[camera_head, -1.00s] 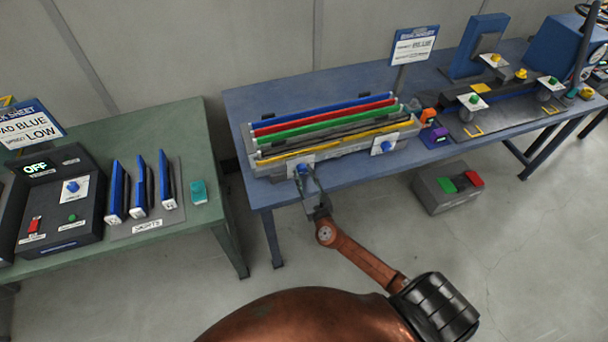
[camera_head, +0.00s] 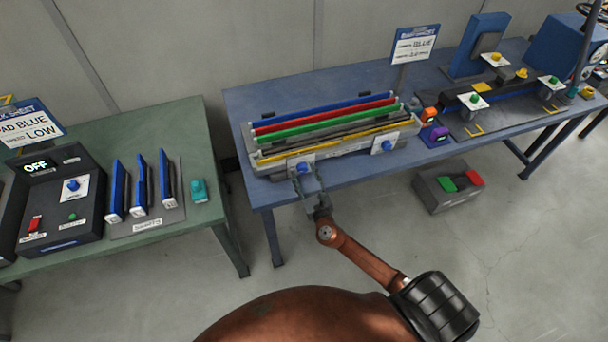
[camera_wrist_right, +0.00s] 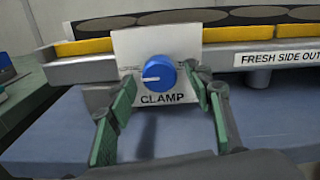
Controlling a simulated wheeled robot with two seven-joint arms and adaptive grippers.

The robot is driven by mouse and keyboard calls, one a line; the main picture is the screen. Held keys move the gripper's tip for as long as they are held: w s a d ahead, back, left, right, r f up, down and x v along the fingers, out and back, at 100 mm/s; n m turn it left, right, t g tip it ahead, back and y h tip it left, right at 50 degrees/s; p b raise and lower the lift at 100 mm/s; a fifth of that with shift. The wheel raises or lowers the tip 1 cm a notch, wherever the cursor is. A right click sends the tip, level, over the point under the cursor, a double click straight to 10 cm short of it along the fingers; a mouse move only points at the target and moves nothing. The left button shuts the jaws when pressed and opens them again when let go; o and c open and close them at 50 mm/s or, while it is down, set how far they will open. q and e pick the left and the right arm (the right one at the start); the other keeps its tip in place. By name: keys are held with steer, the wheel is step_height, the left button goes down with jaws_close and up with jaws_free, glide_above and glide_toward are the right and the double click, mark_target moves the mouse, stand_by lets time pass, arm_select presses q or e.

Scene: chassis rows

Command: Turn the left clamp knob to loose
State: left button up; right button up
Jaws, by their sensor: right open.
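The left clamp knob (camera_head: 303,168) is a round blue knob on a white plate at the front left of the grey fixture. In the right wrist view the knob (camera_wrist_right: 158,72) sits above the printed word CLAMP, with a pale mark near its left side. My right gripper (camera_head: 308,182) is open just in front of it. In the right wrist view its green-padded fingers stand apart, one on each side below the knob, and nothing is between them. I cannot tell whether either finger touches the plate. My left gripper is out of view.
A second blue knob (camera_head: 386,146) is on the fixture's right plate. Coloured bars (camera_head: 330,120) lie along the fixture on the blue table (camera_head: 240,110). A green table (camera_head: 200,135) stands at left, with floor between. A grey box (camera_head: 440,190) with green and red parts is on the floor.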

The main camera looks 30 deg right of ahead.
steer(key=v, duration=1.2)
steer(key=shift+w, duration=0.1)
